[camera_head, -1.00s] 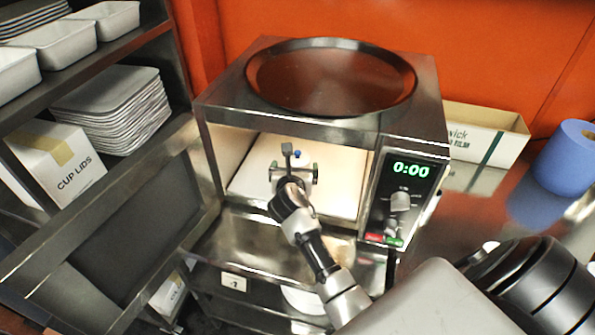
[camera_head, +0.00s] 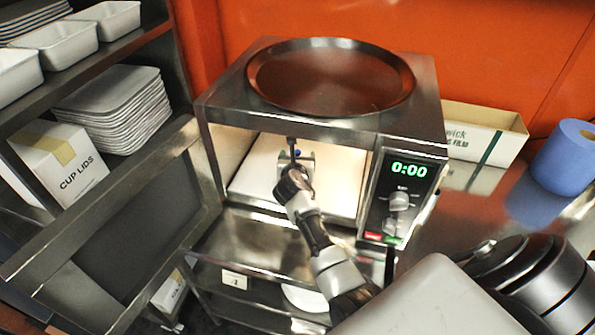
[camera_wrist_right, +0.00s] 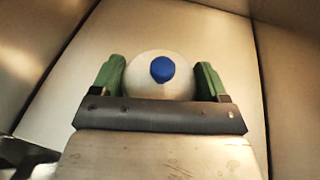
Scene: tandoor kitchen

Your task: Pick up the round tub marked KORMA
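My right gripper (camera_head: 298,158) reaches through the open front of the steel oven (camera_head: 210,112), over its pale floor. In the right wrist view its two green fingers (camera_wrist_right: 160,80) stand apart, one on each side of a round white thing (camera_wrist_right: 143,82) with a blue knob (camera_wrist_right: 162,69). I cannot tell whether the fingers touch it. No KORMA marking is readable on it, so I cannot confirm that it is the tub. My left gripper is out of view.
The oven walls close in on both sides of the gripper, with a control panel (camera_head: 401,197) at right. A dark round tray (camera_head: 331,77) lies on top. The open door (camera_head: 128,222) hangs at left. A blue roll (camera_head: 564,158) stands on the right counter.

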